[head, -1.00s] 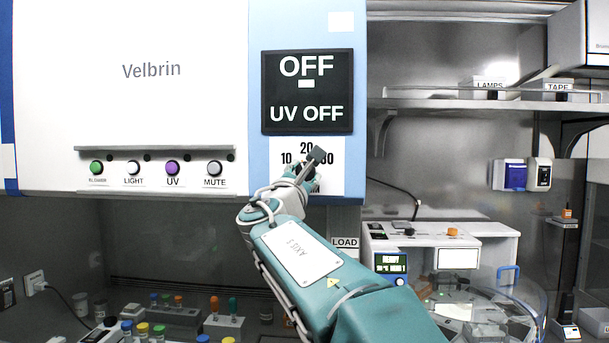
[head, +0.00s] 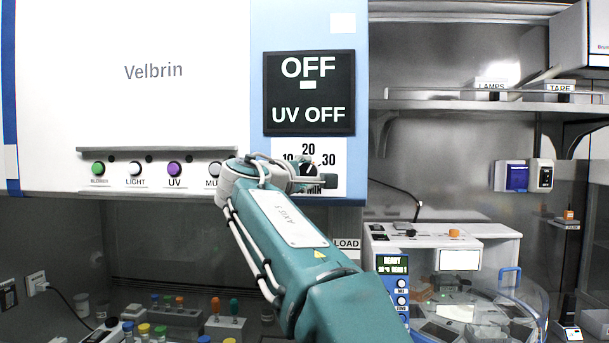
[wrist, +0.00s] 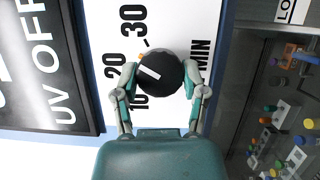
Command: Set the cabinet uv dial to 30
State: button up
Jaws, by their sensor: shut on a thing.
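The UV dial is a round black knob (wrist: 166,80) with a white pointer line, on a white scale plate (head: 337,150) marked 10, 20, 30 and MIN. In the wrist view the scale is turned on its side, with 30 above and 20 to the left of the knob. The pointer line lies on the knob's left part, slanted; its exact reading is hard to tell. My gripper (wrist: 160,82) is shut on the knob, one finger on each side. In the head view my gripper (head: 307,176) hides most of the knob. The display (head: 309,92) reads OFF and UV OFF.
The cabinet front (head: 120,60) has a button row to the left of the dial, with the MUTE button (head: 215,169) partly behind my wrist. Below are racks with capped tubes (head: 175,312). A bench device (head: 440,240) stands to the right.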

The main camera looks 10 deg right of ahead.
jog(key=m, duration=0.1)
jog(key=m+g+y, duration=0.1)
jog(key=m, duration=0.3)
jog(key=shift+w+f+g+y, duration=0.15)
jog(key=shift+f+g+y, duration=0.15)
jog(key=shift+y, duration=0.1)
dwell(0.4)
jog(key=o, duration=1.1)
jog(key=shift+o, duration=0.2)
jog(key=shift+r, duration=0.1)
jog(key=shift+a+r, duration=0.1)
jog(key=shift+s+a, duration=0.15)
jog(key=shift+s, duration=0.2)
jog(key=v, duration=1.1)
jog(key=shift+a, duration=0.15)
